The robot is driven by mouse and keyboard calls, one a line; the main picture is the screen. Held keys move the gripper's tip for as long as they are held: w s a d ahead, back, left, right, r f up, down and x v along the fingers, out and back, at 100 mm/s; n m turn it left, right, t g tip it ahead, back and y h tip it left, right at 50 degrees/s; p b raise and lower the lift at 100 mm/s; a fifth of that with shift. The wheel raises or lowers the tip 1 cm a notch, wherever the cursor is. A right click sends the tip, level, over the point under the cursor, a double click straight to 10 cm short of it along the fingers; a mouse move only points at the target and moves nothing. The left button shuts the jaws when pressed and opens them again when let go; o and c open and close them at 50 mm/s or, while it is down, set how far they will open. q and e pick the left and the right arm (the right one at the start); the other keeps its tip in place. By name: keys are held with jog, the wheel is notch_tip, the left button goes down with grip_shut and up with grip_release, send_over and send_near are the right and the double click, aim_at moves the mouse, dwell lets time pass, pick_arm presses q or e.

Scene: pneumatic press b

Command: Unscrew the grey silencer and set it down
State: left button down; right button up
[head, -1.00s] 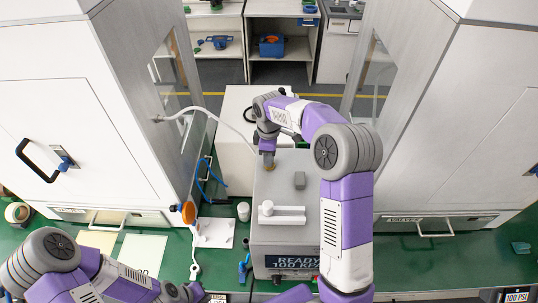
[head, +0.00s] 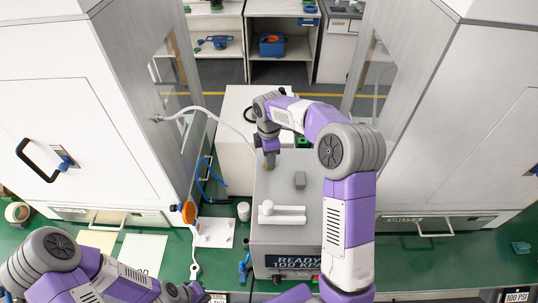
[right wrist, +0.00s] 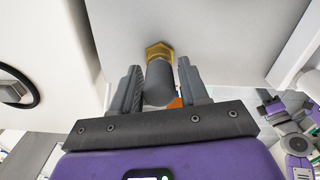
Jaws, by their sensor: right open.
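The grey silencer (right wrist: 159,84) is a dark grey cylinder on a brass hex fitting (right wrist: 158,50) on the press's light grey surface in the right wrist view. My right gripper (right wrist: 160,88) is open, with one finger on each side of the silencer and a visible gap at both. In the head view my right gripper (head: 270,161) points down at the far part of the press top (head: 312,180) and hides most of the silencer. My left arm is at the lower left of the head view; its gripper is out of frame.
A white hose (head: 215,115) arches at the left. An orange round part (head: 189,211) and a white bottle (head: 243,211) stand on the green bench.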

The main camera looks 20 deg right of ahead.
jog(key=m, duration=1.1)
jog(key=shift+m, duration=0.3)
jog(key=c, duration=0.6)
jog(key=n, duration=1.2)
